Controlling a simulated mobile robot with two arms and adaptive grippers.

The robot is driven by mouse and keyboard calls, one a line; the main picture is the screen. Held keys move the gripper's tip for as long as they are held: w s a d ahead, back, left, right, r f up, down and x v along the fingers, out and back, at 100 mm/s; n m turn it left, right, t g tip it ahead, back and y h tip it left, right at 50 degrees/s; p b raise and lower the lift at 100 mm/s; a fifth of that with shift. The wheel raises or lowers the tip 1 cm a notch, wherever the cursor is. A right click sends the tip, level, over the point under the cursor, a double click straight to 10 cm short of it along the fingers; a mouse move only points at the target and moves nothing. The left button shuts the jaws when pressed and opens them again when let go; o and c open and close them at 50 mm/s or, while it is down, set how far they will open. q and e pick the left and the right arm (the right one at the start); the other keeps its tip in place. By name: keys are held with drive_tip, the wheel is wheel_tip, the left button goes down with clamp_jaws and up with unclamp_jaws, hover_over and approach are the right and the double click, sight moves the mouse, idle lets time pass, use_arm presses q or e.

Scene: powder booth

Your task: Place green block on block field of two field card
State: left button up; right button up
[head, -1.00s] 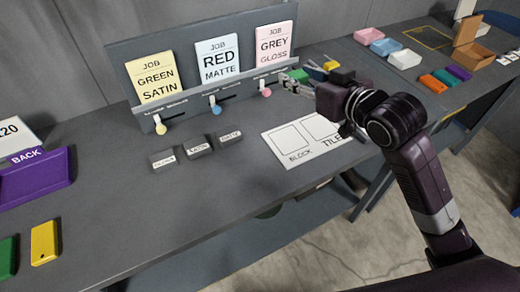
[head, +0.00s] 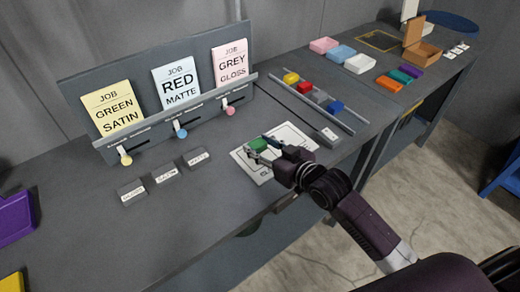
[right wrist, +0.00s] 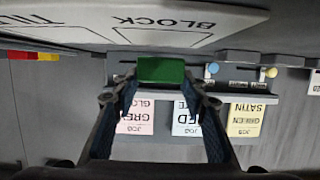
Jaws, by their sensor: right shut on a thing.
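The green block (head: 258,145) is gripped between the fingertips of my right gripper (head: 266,150), over the card's left part, where the block field lies. The right wrist view also shows the green block (right wrist: 162,70) between the two fingers. The white two field card (head: 243,169) lies on the grey table, partly hidden by the gripper and block. In the right wrist view the card (right wrist: 218,14) appears upside down, with BLOCK and part of TILE readable. A gap between block and card is hard to judge. My left gripper is not in view.
Several coloured blocks, including a red one (head: 305,87), lie in a railed strip right of the card. A board (head: 150,80) with three job cards and sliders stands behind. Three grey labelled blocks, one MATTE (head: 196,156), sit left of the card.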

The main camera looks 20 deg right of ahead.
drive_tip(key=shift+f, duration=0.95)
drive_tip(key=shift+f, duration=0.15)
drive_tip(key=o, duration=1.1)
drive_tip(key=shift+o, duration=0.2)
drive_tip(key=shift+s+d, duration=0.1)
drive_tip(key=shift+s, duration=0.05)
drive_tip(key=v, duration=0.4)
drive_tip(key=b+v, duration=0.1)
drive_tip(key=v, duration=0.6)
drive_tip(key=shift+s+d+r, duration=0.1)
drive_tip(key=shift+s+r, duration=0.2)
drive_tip(key=shift+r, duration=0.1)
drive_tip(key=shift+f, duration=0.1)
